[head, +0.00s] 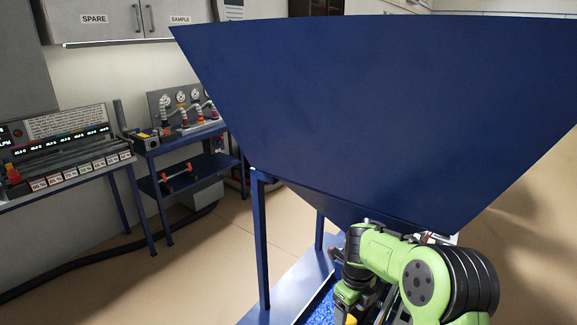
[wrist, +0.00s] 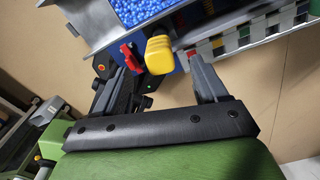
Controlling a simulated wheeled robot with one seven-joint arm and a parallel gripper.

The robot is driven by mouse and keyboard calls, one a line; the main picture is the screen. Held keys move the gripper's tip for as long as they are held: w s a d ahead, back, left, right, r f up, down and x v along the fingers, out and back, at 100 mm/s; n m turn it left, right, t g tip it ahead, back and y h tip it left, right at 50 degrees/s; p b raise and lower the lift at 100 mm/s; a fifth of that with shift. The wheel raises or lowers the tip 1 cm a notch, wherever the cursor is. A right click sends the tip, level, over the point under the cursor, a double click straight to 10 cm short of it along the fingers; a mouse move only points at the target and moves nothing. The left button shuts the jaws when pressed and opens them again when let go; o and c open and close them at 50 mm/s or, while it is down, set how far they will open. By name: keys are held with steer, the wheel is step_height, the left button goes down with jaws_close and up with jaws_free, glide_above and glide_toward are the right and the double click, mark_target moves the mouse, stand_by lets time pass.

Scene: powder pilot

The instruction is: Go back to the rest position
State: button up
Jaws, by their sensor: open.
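My gripper (wrist: 162,72) is open in the wrist view, its two dark fingers well apart. A yellow knob (wrist: 159,54) shows in the gap between the fingertips, apart from both fingers in the picture; I cannot tell how far beyond them it is. A red lever (wrist: 128,56) is just left of the knob, near the left finger. In the head view my green arm is at the bottom right, below the large blue hopper (head: 370,110), and the gripper's fingers cannot be made out.
Blue pellets (wrist: 145,10) lie in a grey tray beside the knob; they also show in the head view (head: 320,312). The hopper stands on a blue frame (head: 261,240). A panel bench (head: 75,180) and gauge bench (head: 190,135) stand left. Floor between is clear except a black hose (head: 110,252).

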steer(key=s+r+n+t+h, duration=0.1)
steer(key=s+r+n+t, duration=0.2)
steer(key=s+r+n, duration=1.2)
steer(key=s+r+n+t+y, duration=0.1)
steer(key=s+r+n+t, duration=0.1)
steer(key=s+n, duration=1.1)
steer(key=shift+r+t, duration=0.3)
steer(key=shift+r, duration=0.05)
